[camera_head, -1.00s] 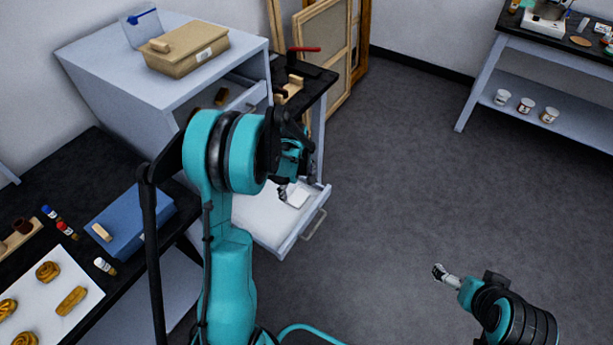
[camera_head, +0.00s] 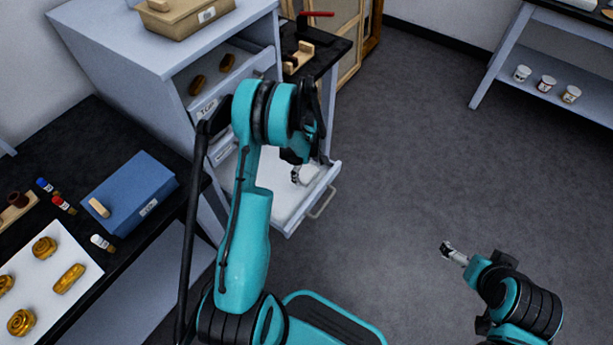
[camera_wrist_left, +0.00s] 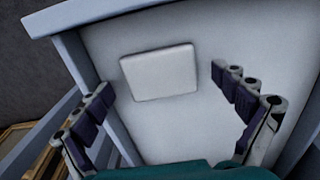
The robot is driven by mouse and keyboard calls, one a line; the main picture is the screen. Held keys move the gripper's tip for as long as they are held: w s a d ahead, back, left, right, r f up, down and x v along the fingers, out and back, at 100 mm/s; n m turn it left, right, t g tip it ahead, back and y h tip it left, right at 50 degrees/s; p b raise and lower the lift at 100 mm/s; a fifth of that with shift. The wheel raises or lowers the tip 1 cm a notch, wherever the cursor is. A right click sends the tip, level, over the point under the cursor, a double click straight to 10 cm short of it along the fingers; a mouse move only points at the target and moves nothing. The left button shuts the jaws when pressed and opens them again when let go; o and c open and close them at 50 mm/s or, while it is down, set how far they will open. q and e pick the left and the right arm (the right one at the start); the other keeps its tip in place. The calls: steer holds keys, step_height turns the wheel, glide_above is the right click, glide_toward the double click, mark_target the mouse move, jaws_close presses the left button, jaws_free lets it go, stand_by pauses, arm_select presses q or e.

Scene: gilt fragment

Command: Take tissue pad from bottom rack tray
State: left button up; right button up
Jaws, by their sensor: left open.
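The tissue pad (camera_wrist_left: 160,72) is a white, flat, rounded square lying on the floor of the pulled-out bottom rack tray (camera_head: 287,213). In the left wrist view the tray's pale floor and rim (camera_wrist_left: 60,16) surround it. In the head view the pad (camera_head: 309,174) is partly hidden by my left gripper (camera_head: 297,177). My left gripper is open and empty, above the tray, with its fingers apart on either side of the pad in the wrist view. Contact is not visible. My right gripper (camera_head: 447,250) is over the floor at lower right, away from the tray; its fingers are too small to judge.
The grey cabinet (camera_head: 120,45) stands above the tray, with an upper drawer (camera_head: 262,66) also pulled out. A tan box (camera_head: 185,20) sits on top. A black table with a blue box (camera_head: 130,190) is at left. Open floor (camera_head: 400,160) lies to the right.

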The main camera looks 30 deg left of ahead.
arm_select(q)
steer(key=shift+r, duration=0.1)
steer(key=shift+c, duration=0.3)
steer(key=c, duration=0.8)
steer(key=shift+r, duration=0.1)
